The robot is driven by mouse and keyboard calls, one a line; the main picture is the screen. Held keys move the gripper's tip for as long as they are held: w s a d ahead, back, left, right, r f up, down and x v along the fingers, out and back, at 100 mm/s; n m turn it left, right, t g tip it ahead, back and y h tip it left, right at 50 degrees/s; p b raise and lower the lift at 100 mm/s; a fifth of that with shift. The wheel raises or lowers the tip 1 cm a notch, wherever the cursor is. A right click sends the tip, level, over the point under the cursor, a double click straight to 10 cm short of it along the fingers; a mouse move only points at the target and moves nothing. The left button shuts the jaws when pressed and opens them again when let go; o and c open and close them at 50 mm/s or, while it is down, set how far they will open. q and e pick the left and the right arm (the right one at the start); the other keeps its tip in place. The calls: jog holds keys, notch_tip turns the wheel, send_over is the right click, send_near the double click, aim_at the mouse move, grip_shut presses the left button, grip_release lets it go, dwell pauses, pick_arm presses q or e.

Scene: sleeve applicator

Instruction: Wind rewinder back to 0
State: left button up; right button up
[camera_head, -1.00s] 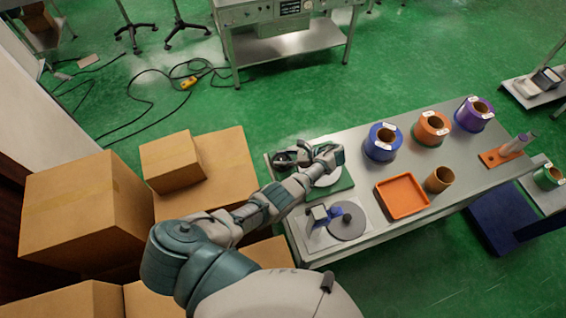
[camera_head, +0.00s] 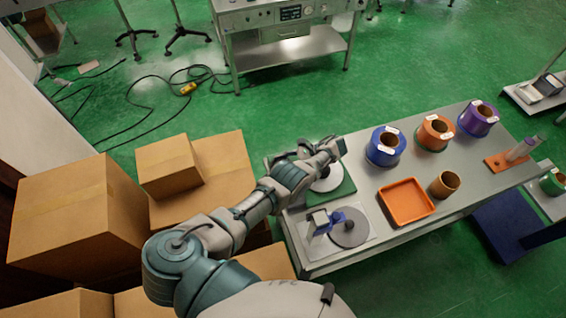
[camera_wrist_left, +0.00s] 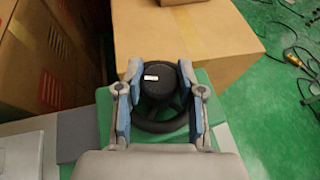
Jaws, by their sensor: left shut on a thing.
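The rewinder has a green base (camera_head: 343,192) and a white disc (camera_head: 328,178), at the left end of the metal table. In the left wrist view, a black knob (camera_wrist_left: 158,84) with a small white label stands over a dark ring-shaped wheel (camera_wrist_left: 160,126). My left gripper (camera_wrist_left: 159,76) is shut on the knob, one blue-padded finger on each side. In the head view my own arm hides the knob and most of the gripper. No scale or number is readable. My right gripper is not in view.
Cardboard boxes (camera_head: 75,212) stand left of the table, one just beyond the fingers. A grey disc fixture (camera_head: 349,228), an orange tray (camera_head: 405,201), a brown roll (camera_head: 444,184) and a blue spool (camera_head: 385,146) stand on the table. Bare tabletop lies between them.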

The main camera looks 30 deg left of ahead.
pick_arm(q)
jog(key=o, duration=1.1)
jog(key=shift+w+a, duration=0.15)
jog(key=shift+o, duration=0.3)
